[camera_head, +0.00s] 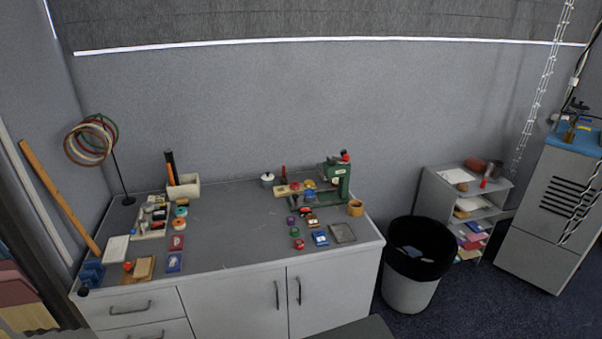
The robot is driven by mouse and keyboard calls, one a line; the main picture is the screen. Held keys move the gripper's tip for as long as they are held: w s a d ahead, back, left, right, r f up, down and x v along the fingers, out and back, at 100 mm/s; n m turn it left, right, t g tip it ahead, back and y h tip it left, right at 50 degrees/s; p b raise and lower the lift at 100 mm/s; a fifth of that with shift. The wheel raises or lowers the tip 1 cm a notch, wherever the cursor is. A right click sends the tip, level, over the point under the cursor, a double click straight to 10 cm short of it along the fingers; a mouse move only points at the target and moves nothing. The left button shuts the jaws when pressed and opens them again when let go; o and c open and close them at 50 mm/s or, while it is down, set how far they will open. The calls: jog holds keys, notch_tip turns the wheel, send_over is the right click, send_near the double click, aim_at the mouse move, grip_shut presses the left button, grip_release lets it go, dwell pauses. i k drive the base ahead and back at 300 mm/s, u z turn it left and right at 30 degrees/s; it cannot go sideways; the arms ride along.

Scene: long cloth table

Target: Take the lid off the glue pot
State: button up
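A small pale pot (267,181) stands near the back of the grey-topped bench, by the wall, left of a green press. It looks like the glue pot, though it is too small to be sure. Its top seems covered by a lid with a small dark knob. My gripper is not in view, and nothing visible touches the pot.
The green press (336,180) stands to the pot's right, with several small coloured pots and blocks before it. A pale holder (184,187) with upright tools, a ring stand (118,176) and a parts tray stand left. The bench middle is clear. A bin (409,291) stands right of the bench.

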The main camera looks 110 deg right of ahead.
aim_at(267, 176)
jog(key=k, duration=0.95)
jog(key=z, duration=1.5)
jog(key=i, duration=1.5)
jog(key=u, duration=0.05)
